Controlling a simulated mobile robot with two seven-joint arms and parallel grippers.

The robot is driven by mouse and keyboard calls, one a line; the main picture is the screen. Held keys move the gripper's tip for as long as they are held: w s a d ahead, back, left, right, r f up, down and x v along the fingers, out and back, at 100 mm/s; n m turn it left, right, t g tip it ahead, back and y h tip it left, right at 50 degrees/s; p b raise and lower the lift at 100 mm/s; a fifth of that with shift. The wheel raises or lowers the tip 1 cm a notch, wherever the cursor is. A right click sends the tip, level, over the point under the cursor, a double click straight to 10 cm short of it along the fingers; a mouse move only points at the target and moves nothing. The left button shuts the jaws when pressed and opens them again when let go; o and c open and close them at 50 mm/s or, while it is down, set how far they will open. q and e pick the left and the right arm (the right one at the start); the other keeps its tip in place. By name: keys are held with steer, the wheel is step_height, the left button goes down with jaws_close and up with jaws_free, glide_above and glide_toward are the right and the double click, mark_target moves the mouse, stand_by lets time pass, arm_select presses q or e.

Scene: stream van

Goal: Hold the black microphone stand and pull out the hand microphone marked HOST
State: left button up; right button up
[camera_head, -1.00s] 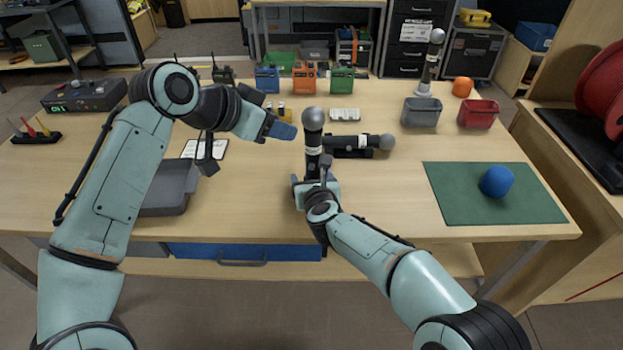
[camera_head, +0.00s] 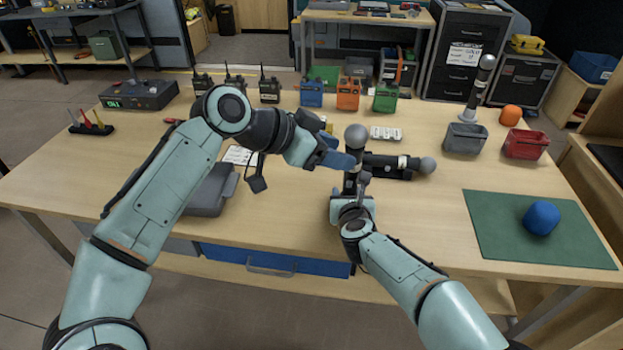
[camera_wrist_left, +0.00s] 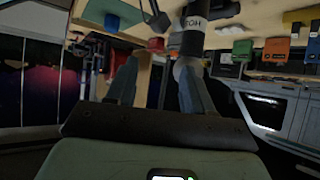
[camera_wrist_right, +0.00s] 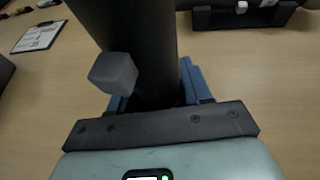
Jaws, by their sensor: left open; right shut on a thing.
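The HOST hand microphone (camera_head: 356,138) stands upright, grey head up, in the black microphone stand (camera_wrist_right: 133,35). My right gripper (camera_head: 351,203) is shut on the stand's dark post; the fingers are partly hidden behind it in the right wrist view. My left gripper (camera_head: 343,158) is open and empty, just left of the microphone's upper part. The microphone's head there is partly covered by the right-hand finger. It is not between the fingers.
A second microphone (camera_head: 420,165) lies across a black cradle just right of the stand. Another (camera_head: 484,75) stands upright at the back right. Grey (camera_head: 465,140) and red bins (camera_head: 525,145), a green mat (camera_head: 500,240) and a grey case (camera_head: 212,192) occupy other parts of the table.

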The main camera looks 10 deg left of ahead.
arm_select(q)
steer(key=s+d+m+h, duration=0.2)
steer(key=n+t+h, duration=0.1)
steer(key=n+t, duration=0.3)
steer(key=t, duration=0.3)
glide_toward(348, 152)
steer(key=x, duration=1)
